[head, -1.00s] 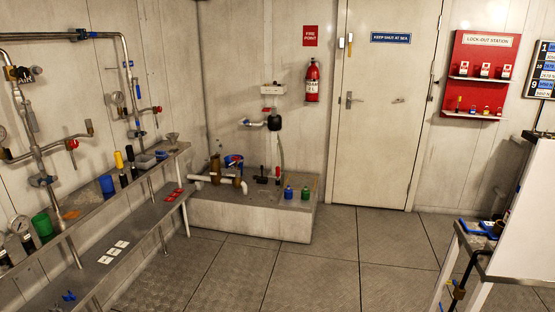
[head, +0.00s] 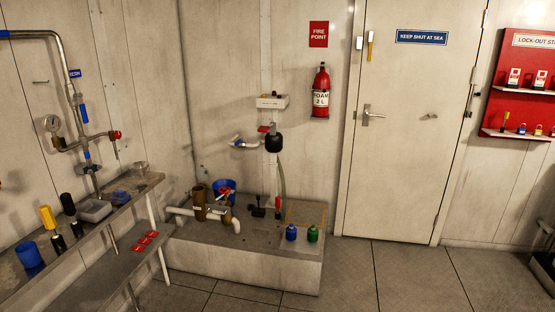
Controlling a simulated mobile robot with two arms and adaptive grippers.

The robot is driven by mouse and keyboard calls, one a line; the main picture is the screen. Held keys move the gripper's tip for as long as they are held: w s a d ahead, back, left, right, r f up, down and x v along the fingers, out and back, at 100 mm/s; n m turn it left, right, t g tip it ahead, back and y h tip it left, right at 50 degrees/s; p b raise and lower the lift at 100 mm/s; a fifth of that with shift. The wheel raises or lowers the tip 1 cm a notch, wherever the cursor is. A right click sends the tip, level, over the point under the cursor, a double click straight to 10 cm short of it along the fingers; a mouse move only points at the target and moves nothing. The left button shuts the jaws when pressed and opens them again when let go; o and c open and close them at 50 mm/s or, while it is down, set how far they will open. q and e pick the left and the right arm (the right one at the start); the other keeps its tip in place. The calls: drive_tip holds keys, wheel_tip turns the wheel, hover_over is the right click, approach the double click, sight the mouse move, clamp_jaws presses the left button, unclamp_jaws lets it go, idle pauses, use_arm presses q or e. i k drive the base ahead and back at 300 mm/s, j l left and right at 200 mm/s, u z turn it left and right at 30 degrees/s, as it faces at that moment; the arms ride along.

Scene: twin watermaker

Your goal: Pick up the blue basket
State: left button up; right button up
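No thing is plainly a basket at this size. A blue bucket-like container (head: 226,185) stands on the low plinth by the back wall, partly hidden behind a red-handled valve and brown and white pipework. A small low blue round item (head: 121,197) lies on the left bench near its far end. A blue cup (head: 28,254) stands nearer on the same bench. I cannot tell which of these is the blue basket. Neither of my grippers is in view.
The left bench (head: 96,222) has a lower shelf with red cards. The plinth (head: 245,267) also holds a blue bottle (head: 291,232) and a green bottle (head: 312,233). A fire extinguisher (head: 320,92) hangs beside the door (head: 402,140). The floor (head: 400,275) before the door is clear.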

sight(290, 231)
drive_tip(key=i, duration=1.75)
drive_tip(key=i+l+u, duration=0.1)
drive_tip(key=i, duration=1.65)
